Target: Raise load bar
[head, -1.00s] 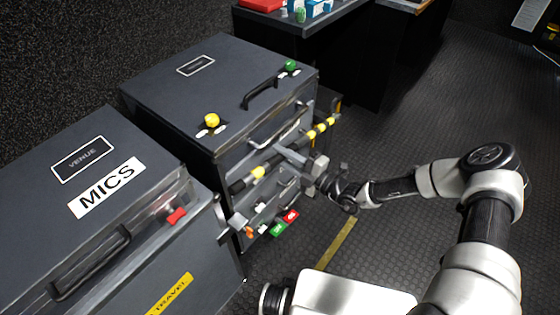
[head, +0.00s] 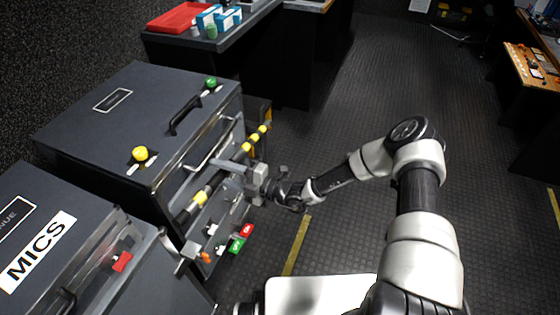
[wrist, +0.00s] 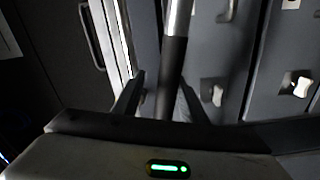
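In the wrist view the bar (wrist: 173,65) passes between the two fingers of my gripper (wrist: 158,100). The fingers stand apart, with a gap showing between the left finger and the bar. Whether the right finger touches it is not clear.
A yellow knob (head: 140,154) and a green knob (head: 211,83) sit on the case top. Green (head: 237,245) and red (head: 246,231) tags stick out low on its front. The MICS case (head: 45,245) stands near left.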

